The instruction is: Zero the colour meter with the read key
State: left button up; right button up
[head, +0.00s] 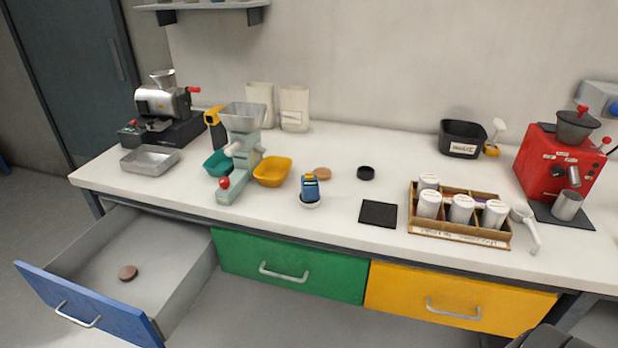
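A small blue device with a dark top and a yellow-green mark, which looks like the colour meter (310,186), stands upright on a small white round base (310,203) near the middle of the worktop. Its read key is too small to make out. A round brown disc (322,174) and a black round cap or ring (365,172) lie behind it. My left gripper is not in view. A dark shape cut off at the bottom right edge may be part of my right arm; no gripper fingers show.
The blue drawer (85,305) is open at the left, with a brown disc (128,272) inside. Green (290,265) and yellow (458,297) drawers are shut. A grinder (243,150), yellow bowl (272,171), black mat (378,213), divided box (460,236) and red machine (548,160) surround the device.

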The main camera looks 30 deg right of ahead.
grip_shut()
dwell(1.2)
